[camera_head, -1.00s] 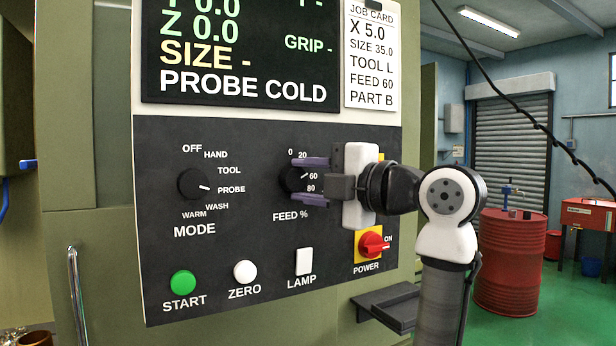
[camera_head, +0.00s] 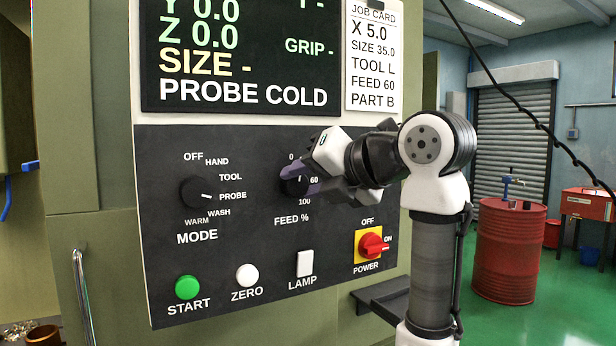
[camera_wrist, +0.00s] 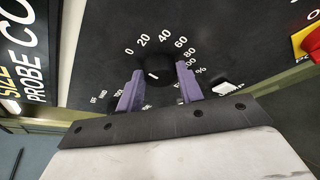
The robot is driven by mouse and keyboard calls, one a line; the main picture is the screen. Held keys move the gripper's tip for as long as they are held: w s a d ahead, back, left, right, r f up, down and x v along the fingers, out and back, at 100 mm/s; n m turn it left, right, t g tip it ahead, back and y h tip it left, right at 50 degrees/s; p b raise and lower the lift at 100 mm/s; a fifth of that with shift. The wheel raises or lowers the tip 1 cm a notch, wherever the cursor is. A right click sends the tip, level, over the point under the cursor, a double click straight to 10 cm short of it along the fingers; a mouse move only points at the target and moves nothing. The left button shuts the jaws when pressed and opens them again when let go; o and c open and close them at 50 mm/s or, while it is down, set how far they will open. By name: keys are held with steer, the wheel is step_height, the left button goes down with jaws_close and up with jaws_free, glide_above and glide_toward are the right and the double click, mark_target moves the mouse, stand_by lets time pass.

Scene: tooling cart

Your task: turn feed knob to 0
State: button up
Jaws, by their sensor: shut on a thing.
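In the wrist view the knob (camera_wrist: 159,66) sits between the fingertips. A short pale mark shows on its lower left face there. The numbers 0 to 100 arc around its far side. My fingers and hand hide part of the dial in the head view, and I cannot tell the exact setting.
The mode knob (camera_head: 200,193) is to the left. The START button (camera_head: 187,287), ZERO button (camera_head: 247,275), LAMP switch (camera_head: 305,263) and red POWER switch (camera_head: 372,245) are below. The display (camera_head: 240,55) and job card (camera_head: 373,60) are above.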

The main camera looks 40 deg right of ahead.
steer(key=shift+n+h, duration=0.3)
steer(key=shift+n, duration=0.4)
steer(key=shift+a, duration=0.1)
steer(key=o, duration=1)
steer(key=shift+g, duration=0.3)
steer(key=b+v, duration=0.3)
steer(key=v, duration=1)
steer(key=shift+s+a+r, duration=0.1)
steer(key=shift+s+r, duration=0.05)
steer(key=shift+s, duration=0.25)
